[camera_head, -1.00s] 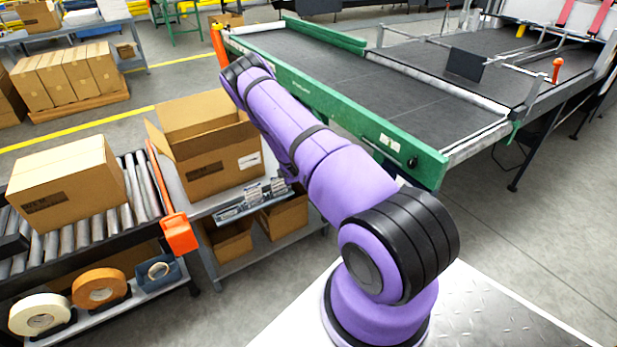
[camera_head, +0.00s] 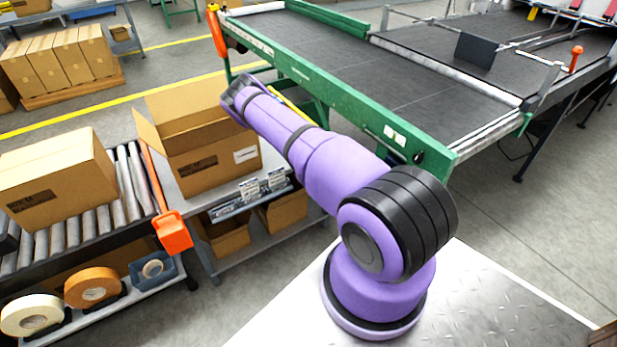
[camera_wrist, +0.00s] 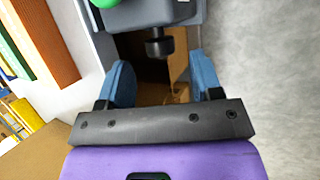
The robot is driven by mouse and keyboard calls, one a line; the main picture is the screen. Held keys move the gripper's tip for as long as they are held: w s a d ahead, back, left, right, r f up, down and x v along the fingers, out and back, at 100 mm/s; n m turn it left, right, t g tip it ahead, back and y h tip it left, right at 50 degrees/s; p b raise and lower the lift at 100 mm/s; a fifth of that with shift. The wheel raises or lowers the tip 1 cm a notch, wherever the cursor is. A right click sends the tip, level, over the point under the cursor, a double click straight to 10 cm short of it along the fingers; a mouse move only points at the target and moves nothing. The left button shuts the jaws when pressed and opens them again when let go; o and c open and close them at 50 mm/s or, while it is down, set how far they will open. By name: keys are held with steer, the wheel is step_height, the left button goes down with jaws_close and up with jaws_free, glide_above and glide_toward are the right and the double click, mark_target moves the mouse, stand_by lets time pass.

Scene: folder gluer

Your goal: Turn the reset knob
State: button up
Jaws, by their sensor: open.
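A short black knob (camera_wrist: 159,46) sticks out of a grey box (camera_wrist: 150,14) at the top of the wrist view. Its look fits the reset knob, but I see no label on it. Part of a round green button (camera_wrist: 102,3) shows at the box's left corner. My gripper (camera_wrist: 160,63) is open, with one blue finger on each side of the gap. The knob lies between and slightly beyond the fingertips, apart from both, and nothing is held. In the head view my arm hides the gripper, and I cannot make out the knob there.
In the head view, a green-framed conveyor (camera_head: 350,105) stands beyond my arm. An open cardboard box (camera_head: 205,170) stands on a grey cart left of it. A roller table (camera_head: 135,190) carries a closed box (camera_head: 55,178). Grey floor is free at the right.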

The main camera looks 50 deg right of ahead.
steer(key=shift+x, duration=2)
steer(key=c, duration=0.9)
